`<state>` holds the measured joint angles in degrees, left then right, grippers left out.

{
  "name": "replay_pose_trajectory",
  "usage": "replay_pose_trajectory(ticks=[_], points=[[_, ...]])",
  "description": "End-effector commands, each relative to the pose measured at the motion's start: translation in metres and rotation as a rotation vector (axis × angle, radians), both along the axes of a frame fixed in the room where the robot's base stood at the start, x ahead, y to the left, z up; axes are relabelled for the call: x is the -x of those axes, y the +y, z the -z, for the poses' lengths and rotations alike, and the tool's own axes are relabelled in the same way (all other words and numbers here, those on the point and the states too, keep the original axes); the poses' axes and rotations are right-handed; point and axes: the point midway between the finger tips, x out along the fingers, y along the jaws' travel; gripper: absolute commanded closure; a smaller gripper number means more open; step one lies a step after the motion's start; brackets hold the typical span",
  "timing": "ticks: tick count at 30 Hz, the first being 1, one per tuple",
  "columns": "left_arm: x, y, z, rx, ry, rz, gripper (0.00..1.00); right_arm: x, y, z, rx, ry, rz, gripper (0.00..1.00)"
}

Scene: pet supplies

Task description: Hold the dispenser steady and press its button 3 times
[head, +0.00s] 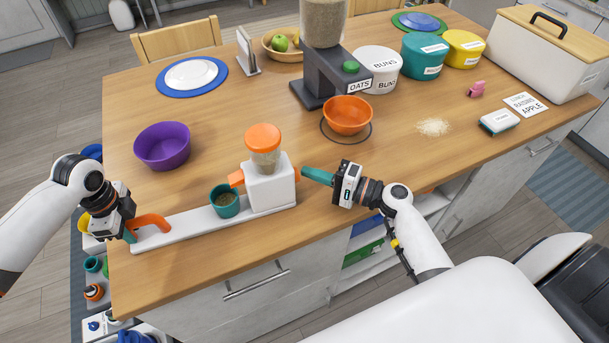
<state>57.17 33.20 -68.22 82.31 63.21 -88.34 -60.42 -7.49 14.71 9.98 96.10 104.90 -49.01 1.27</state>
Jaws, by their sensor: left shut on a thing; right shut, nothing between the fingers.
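The white dispenser (270,190) stands near the table's front edge, with an orange-lidded clear hopper (264,150) on top and a long white base plate (185,228) running left. An orange spout points left over a small teal cup (225,202) holding dark contents. An orange handle (153,221) rises from the plate's left end. My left gripper (132,235) is shut on this handle. An orange button (297,173) shows on the dispenser's right side. My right gripper (306,174) is shut and empty, its teal fingertips pointing left right at the button; I cannot tell whether they touch.
A larger grey dispenser labelled OATS (325,75) stands behind, with an orange bowl (347,115) at its front. A purple bowl (162,146) is at left. Canisters (424,55) and a white bin (540,60) stand at back right. The table's front right is mostly clear.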

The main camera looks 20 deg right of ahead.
Motion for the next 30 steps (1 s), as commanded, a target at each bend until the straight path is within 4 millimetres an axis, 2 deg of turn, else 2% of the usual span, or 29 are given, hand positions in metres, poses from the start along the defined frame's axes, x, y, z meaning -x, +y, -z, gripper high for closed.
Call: replay_pose_trajectory(ticks=[1,6,13,19,30], points=[[0.001,-0.001,0.001,0.001,0.002,0.002,1.0,0.0,-0.014,0.001,0.003,0.002,0.007,1.0],[0.0,0.001,0.002,-0.001,0.002,-0.001,1.0,0.033,-0.041,0.002,0.002,0.006,0.009,1.0],[0.0,0.003,0.001,-0.007,0.001,-0.003,1.0,0.064,-0.069,0.002,0.002,0.004,0.01,1.0],[0.0,0.004,0.001,-0.008,0.001,-0.005,1.0,0.076,-0.079,0.001,0.003,0.002,0.009,1.0],[-0.001,0.005,0.001,-0.009,0.001,-0.007,1.0,0.076,-0.08,0.001,0.003,0.002,0.01,1.0]])
